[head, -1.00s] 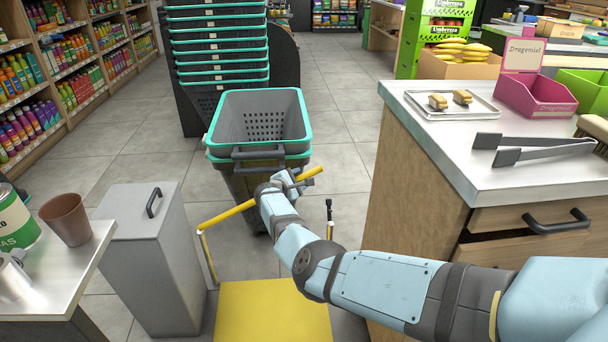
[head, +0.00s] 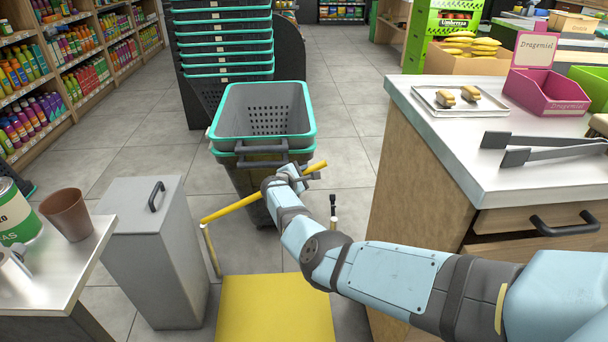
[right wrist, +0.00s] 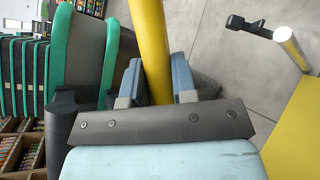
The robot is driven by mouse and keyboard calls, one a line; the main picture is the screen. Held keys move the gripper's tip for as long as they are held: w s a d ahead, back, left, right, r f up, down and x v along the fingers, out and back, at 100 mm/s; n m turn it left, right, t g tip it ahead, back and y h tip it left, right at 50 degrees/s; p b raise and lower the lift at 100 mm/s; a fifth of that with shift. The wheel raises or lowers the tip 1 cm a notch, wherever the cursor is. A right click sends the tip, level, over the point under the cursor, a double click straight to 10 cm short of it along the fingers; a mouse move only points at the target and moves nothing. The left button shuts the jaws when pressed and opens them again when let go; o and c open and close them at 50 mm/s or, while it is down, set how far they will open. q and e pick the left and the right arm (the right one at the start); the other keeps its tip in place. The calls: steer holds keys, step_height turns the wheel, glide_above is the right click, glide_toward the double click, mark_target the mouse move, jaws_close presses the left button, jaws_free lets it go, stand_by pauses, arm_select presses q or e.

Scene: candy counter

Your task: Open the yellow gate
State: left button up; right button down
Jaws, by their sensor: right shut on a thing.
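The yellow gate (head: 232,209) is a yellow bar on a thin post, crossing low between the grey bin and the counter. It runs behind my right arm, and its right end sticks out past my gripper. My right gripper (head: 297,178) is shut on the bar near that end. In the right wrist view the bar (right wrist: 150,45) passes between the two fingers (right wrist: 158,85). A short post with a dark top (head: 332,210) stands to the right, apart from the bar; it also shows in the right wrist view (right wrist: 285,42). My left gripper is not in view.
Grey baskets with teal rims (head: 262,112) stand just behind the gate. A grey bin (head: 152,255) is at the left, a wooden counter (head: 425,190) at the right. A yellow mat (head: 275,312) lies in front.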

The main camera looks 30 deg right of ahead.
steer(key=shift+n+h, duration=0.4)
steer(key=a+r, duration=0.1)
steer(key=r, duration=0.1)
steer(key=w+a+r+b, duration=0.1)
steer(key=shift+a+r, duration=0.1)
steer(key=shift+r, duration=0.3)
steer(key=shift+w+a+r, duration=0.1)
steer(key=shift+a+r, duration=0.05)
steer(key=shift+r, duration=0.25)
steer(key=c, duration=0.9)
jaws_free()
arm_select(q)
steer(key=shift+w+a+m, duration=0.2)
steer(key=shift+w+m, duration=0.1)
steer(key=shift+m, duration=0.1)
